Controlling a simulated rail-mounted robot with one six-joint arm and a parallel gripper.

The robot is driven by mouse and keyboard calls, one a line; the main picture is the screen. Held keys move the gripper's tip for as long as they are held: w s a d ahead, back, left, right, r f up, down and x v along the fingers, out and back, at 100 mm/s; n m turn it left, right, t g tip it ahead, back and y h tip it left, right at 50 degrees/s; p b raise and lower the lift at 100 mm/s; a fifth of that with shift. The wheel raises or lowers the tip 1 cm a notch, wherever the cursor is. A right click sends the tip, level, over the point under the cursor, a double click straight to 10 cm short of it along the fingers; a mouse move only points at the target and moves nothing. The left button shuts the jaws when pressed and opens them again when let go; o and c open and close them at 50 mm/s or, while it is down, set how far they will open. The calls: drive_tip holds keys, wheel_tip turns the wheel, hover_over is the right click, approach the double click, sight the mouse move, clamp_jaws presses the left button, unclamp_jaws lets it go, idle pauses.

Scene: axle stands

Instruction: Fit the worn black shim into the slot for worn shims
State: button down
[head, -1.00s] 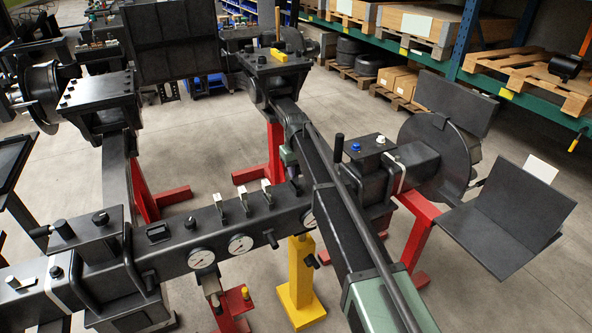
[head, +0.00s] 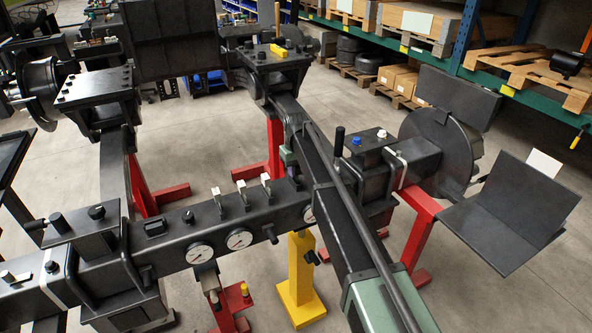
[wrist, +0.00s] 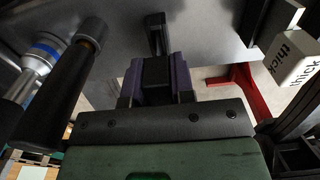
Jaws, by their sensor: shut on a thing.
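In the wrist view my gripper (wrist: 157,58) has purple finger pads closed on a small dark block, which looks like the black shim (wrist: 156,74). Most of the shim is hidden between the pads. Just beyond it a narrow dark upright piece (wrist: 155,34) stands against the grey beam; I cannot tell whether the shim touches it. A white block marked "thick" (wrist: 291,58) is at the right. I cannot make out a slot marked for worn shims. In the head view my arm hides the gripper and shim.
In the wrist view a black handle (wrist: 70,78) and a metal knob with a blue band (wrist: 42,54) stand close at left. In the head view the dark beam carries white tags (head: 241,193) and gauges (head: 239,239). A yellow stand (head: 300,272) is below it.

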drive_tip(key=shift+f, duration=0.3)
drive_tip(key=c, duration=0.9)
unclamp_jaws()
wheel_tip(320, 180, up, 11)
drive_tip(key=p, duration=1)
drive_tip(key=shift+r+p, duration=0.1)
drive_tip(key=shift+p, duration=0.3)
drive_tip(key=shift+f, duration=0.2)
